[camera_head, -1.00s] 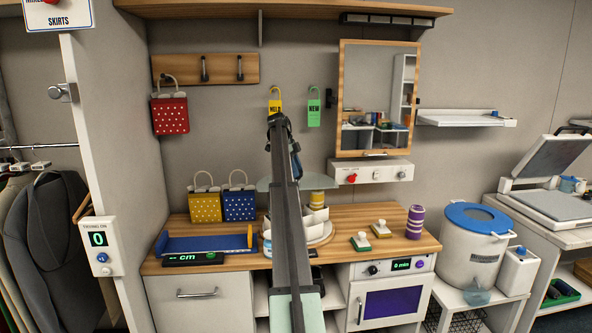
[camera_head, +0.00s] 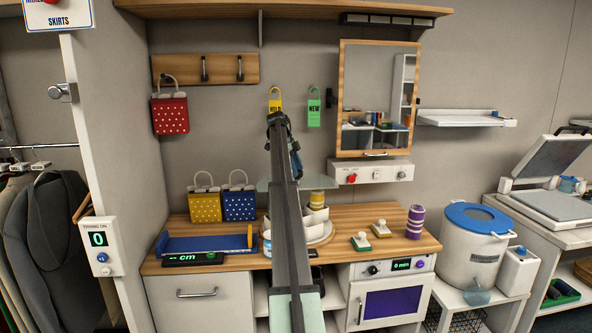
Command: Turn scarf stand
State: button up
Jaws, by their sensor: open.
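A round turntable-like stand (camera_head: 322,236) with upright white dividers (camera_head: 318,214) sits on the wooden counter; it looks like the scarf stand. A yellow-and-white striped roll (camera_head: 317,199) stands upright among the dividers at the back. A pale translucent panel (camera_head: 264,184) shows above and behind the stand. My grey arm rises from the bottom edge through the middle of the view and covers the stand's left part.
A purple-and-white striped roll (camera_head: 415,222) stands on the counter at right, with two small knobbed blocks (camera_head: 361,241) near it. A blue measuring tray (camera_head: 203,243) and two dotted bags (camera_head: 239,205) are at left. A mirror (camera_head: 378,100) hangs behind.

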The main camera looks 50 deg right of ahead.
jog(key=w+a, duration=0.1)
jog(key=w, duration=0.2)
jog(key=w+a, duration=0.2)
jog(key=w, duration=0.2)
jog(key=w+a, duration=0.1)
jog(key=w, duration=0.3)
jog(key=shift+w+a+r, duration=0.2)
jog(key=shift+a+r, duration=0.05)
jog(key=shift+a, duration=0.1)
